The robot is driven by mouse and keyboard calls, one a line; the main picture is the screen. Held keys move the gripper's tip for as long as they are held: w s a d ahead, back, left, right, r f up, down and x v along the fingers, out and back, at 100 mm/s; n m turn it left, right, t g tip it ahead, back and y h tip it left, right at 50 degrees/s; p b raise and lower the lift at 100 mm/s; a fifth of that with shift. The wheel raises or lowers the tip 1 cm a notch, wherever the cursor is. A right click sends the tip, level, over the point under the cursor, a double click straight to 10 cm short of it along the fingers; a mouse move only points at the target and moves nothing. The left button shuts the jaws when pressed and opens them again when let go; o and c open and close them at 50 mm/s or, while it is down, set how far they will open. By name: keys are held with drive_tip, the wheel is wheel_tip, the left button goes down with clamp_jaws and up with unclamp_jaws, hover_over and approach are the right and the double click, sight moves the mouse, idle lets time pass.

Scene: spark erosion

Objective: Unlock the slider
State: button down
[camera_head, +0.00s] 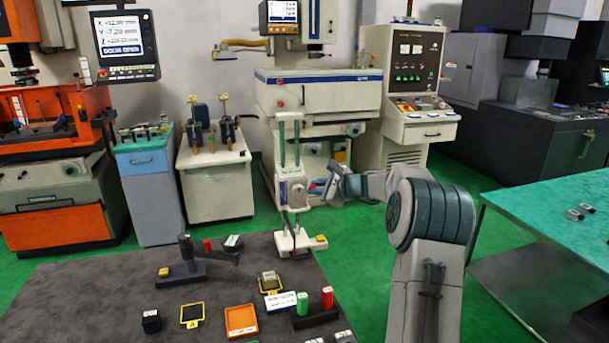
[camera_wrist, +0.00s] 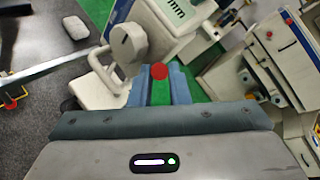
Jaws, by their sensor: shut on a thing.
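The slider (camera_head: 291,192) is a pale block with a round face, on an upright stand with two posts and a white base (camera_head: 297,244). In the wrist view its round grey knob (camera_wrist: 128,42) is just beyond my fingers, up and left. My gripper (camera_head: 319,190) is at the right side of the slider. In the wrist view my gripper (camera_wrist: 160,84) has its two blue-grey fingers close together on a small red knob (camera_wrist: 159,71) at their tips. Whether the red knob is joined to the slider is hard to tell.
A dark mat (camera_head: 90,285) holds a lever device (camera_head: 190,270), a black cube (camera_head: 151,321), an orange tray (camera_head: 241,320) and green and red pegs (camera_head: 303,303). A machine (camera_head: 320,92) stands behind the slider. A teal table (camera_head: 545,215) is at right.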

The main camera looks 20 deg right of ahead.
drive_tip(key=shift+w+r+g+p, duration=0.15)
drive_tip(key=shift+r+g+p, duration=0.25)
drive_tip(key=shift+p, duration=1.15)
drive_tip(key=shift+f+m+p, duration=0.2)
drive_tip(key=shift+m+p, duration=0.1)
drive_tip(key=shift+p, duration=0.05)
drive_tip(key=c, duration=1.4)
unclamp_jaws()
drive_tip(key=shift+r, duration=0.1)
drive_tip(key=shift+o, duration=0.2)
